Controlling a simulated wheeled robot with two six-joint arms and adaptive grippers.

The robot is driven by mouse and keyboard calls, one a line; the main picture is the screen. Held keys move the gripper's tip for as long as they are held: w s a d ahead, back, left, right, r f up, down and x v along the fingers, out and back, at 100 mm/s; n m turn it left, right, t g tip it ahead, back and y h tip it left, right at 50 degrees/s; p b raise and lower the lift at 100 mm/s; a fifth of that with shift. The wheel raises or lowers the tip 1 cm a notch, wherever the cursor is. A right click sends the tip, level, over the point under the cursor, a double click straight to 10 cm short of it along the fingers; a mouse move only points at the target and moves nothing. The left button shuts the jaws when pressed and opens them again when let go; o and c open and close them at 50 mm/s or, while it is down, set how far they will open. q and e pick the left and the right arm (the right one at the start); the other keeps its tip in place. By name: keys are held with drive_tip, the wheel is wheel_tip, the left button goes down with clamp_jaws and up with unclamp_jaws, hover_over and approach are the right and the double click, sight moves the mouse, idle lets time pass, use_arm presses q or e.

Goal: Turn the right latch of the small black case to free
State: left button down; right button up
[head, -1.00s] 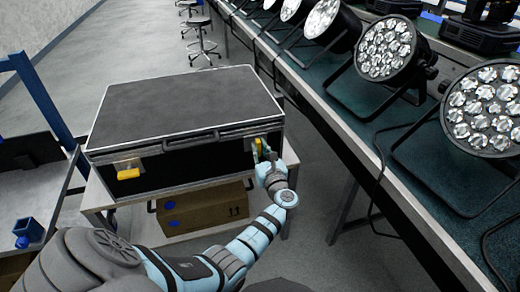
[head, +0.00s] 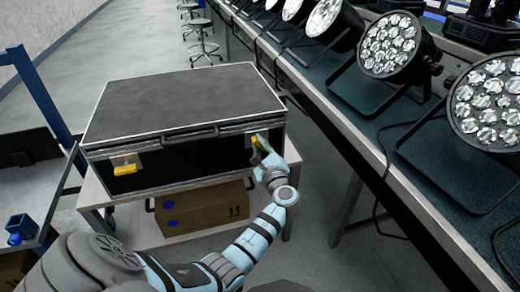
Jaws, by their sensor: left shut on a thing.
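The small black case (head: 180,108) stands closed on a light table, its handle on the front face. Its left latch (head: 125,165) has a yellow tab that lies level. My left gripper (head: 260,146) is at the front right of the case, shut on the yellow tab of the right latch (head: 254,139). The fingers hide most of that tab, so its exact angle is hard to tell. My right gripper is out of view.
A cardboard box (head: 205,208) sits on the shelf under the case. A long bench (head: 340,107) with several par cans (head: 390,45) runs along the right. A blue-framed cart (head: 40,95) stands at the left. Open floor lies between case and bench.

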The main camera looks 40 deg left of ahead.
use_arm(q)
drive_tip(key=shift+f+n, duration=0.25)
drive_tip(key=shift+n, duration=0.25)
drive_tip(key=shift+s+f+n+b, duration=0.1)
drive_tip(key=shift+n+b, duration=1.35)
drive_tip(key=shift+n, duration=0.85)
drive_tip(key=shift+f+n+b, duration=0.1)
drive_tip(key=shift+n+b, duration=1.35)
drive_tip(key=shift+n, duration=0.85)
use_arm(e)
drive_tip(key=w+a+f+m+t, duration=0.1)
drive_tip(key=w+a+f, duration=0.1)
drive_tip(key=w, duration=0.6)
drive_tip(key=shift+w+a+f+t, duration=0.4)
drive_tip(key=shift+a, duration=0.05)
use_arm(q)
drive_tip(key=c, duration=1.6)
unclamp_jaws()
drive_tip(key=shift+r, duration=0.1)
drive_tip(key=shift+r, duration=0.1)
